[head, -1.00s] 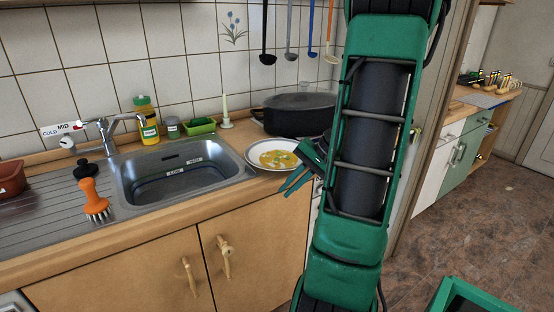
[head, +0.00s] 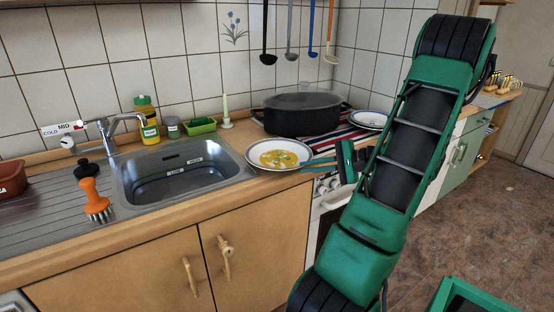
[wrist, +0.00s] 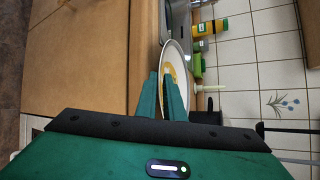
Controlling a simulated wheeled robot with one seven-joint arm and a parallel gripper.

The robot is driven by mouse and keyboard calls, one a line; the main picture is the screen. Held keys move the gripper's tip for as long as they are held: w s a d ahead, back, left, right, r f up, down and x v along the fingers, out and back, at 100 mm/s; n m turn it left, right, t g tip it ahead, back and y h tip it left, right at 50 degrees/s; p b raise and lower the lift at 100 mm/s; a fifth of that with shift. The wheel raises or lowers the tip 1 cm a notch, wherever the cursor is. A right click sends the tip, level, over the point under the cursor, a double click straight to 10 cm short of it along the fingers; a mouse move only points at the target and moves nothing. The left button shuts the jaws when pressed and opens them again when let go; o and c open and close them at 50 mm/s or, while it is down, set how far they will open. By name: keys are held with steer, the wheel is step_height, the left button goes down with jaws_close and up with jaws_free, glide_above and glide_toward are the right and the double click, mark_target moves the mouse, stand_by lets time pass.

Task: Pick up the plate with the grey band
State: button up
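A white plate (head: 252,158) with a thin dark rim line holds yellow and green food and sits on the counter right of the sink. It also shows edge-on in the wrist view (wrist: 185,53). Another pale plate (head: 369,125) with a dark band near its rim lies on the striped cloth at the back right, partly behind my arm. My gripper (head: 306,166) is at the food plate's right edge, fingers pointing left. In the wrist view the fingers (wrist: 162,98) are apart, close to the rim; contact cannot be told.
A dark lidded pot (head: 300,115) stands behind the food plate, on the stove side. A candle (head: 226,110), green tray (head: 200,126) and yellow bottle (head: 147,120) stand behind the sink (head: 185,175). An orange brush (head: 91,198) stands left. Ladles (head: 268,58) hang above.

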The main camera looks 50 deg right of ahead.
mark_target(294, 165)
steer(key=shift+x, duration=3.05)
jaws_close()
steer(key=shift+d, duration=0.1)
steer(key=shift+r, duration=0.5)
steer(key=r, duration=0.2)
steer(key=a+r, duration=0.1)
steer(key=r, duration=0.1)
steer(key=shift+a, duration=0.1)
steer(key=a+r, duration=0.6)
steer(key=a, duration=0.4)
steer(key=shift+w+a, duration=0.15)
steer(key=shift+a, duration=0.15)
